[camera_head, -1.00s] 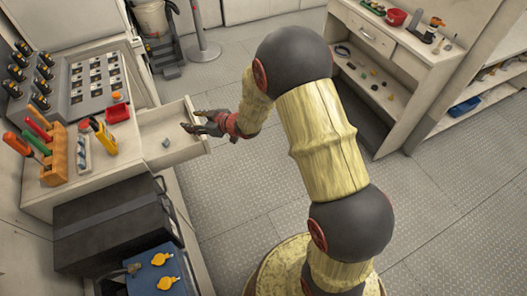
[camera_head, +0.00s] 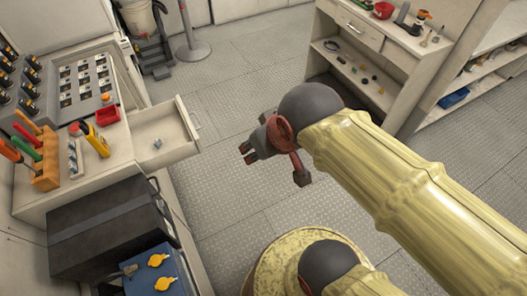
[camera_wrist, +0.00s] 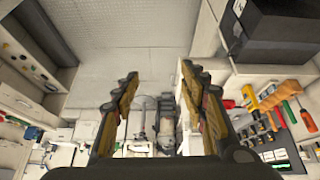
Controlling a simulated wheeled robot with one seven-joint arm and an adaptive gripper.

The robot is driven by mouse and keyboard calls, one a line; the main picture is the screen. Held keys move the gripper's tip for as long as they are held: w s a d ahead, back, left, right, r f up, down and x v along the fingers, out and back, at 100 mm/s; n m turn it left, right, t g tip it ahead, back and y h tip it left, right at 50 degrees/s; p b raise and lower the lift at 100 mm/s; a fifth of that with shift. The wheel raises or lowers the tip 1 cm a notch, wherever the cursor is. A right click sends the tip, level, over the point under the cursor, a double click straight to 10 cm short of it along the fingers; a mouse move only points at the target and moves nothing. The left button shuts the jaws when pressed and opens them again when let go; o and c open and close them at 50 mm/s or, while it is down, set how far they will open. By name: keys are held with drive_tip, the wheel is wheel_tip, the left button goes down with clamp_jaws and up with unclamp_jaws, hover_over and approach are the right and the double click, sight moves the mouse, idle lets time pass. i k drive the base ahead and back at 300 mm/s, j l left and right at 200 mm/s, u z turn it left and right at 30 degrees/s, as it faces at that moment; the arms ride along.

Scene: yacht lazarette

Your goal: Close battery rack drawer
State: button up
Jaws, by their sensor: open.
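The open drawer (camera_head: 177,152) sticks out from the left bench in the head view, below the bench top. A small grey object (camera_head: 157,143) lies inside it. The drawer's front panel (camera_head: 187,117) faces right and has a light handle on its outer face. My gripper (camera_head: 247,152) is to the right of the drawer front, apart from it, with its fingers pointing left. In the wrist view my gripper (camera_wrist: 158,95) has its two fingers spread with nothing between them. The drawer is hard to make out in the wrist view.
On the left bench (camera_head: 112,150) stand an orange tool holder (camera_head: 46,173), a red bin (camera_head: 108,117) and a yellow multimeter (camera_head: 96,140). A black box (camera_head: 105,232) and a blue battery unit (camera_head: 152,277) sit lower in front. Open floor (camera_head: 240,85) lies between this bench and the right shelving (camera_head: 400,60).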

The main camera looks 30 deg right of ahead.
sight(169, 121)
drive_tip(key=i+l+u, duration=0.1)
drive_tip(key=l+u, duration=0.35)
drive_tip(key=l, duration=0.35)
drive_tip(key=l+u, duration=0.5)
drive_tip(key=l, duration=0.3)
drive_tip(key=i+j, duration=0.15)
drive_tip(key=i+j+u, duration=0.1)
drive_tip(key=j, duration=0.3)
drive_tip(key=i, duration=0.1)
